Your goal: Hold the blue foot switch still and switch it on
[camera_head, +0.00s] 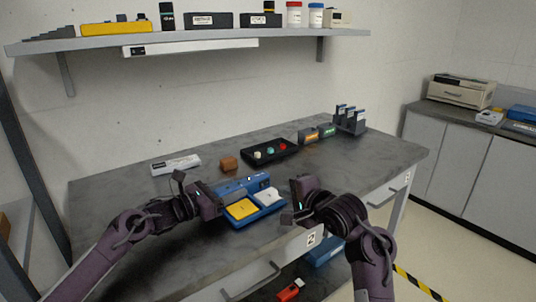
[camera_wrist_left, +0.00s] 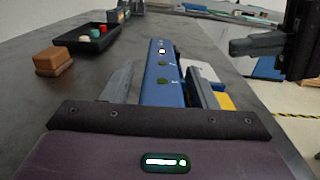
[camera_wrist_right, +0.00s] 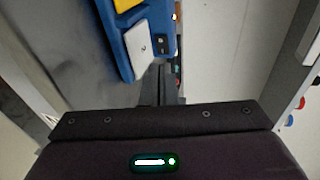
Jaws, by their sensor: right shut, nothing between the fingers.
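The blue foot switch (camera_head: 232,190) lies near the table's front edge. It has a yellow pedal (camera_head: 241,209), a white pedal (camera_head: 268,196) and a raised blue rear housing (camera_wrist_left: 165,85) with small round marks on top. My left gripper (camera_head: 208,192) is at the switch's left end. In the left wrist view its open fingers (camera_wrist_left: 160,82) stand on either side of the housing, with a narrow gap showing on the left. My right gripper (camera_head: 290,212) is shut and empty, just right of the white pedal. In the right wrist view its fingertips (camera_wrist_right: 160,72) are close beside the white pedal (camera_wrist_right: 139,46); contact is unclear.
A brown block (camera_head: 229,163), a black tray (camera_head: 270,151) with coloured knobs and a white box (camera_head: 176,163) lie behind the switch. Orange and green boxes stand further back right. A shelf (camera_head: 180,40) hangs above. A red item (camera_head: 290,290) lies below the table.

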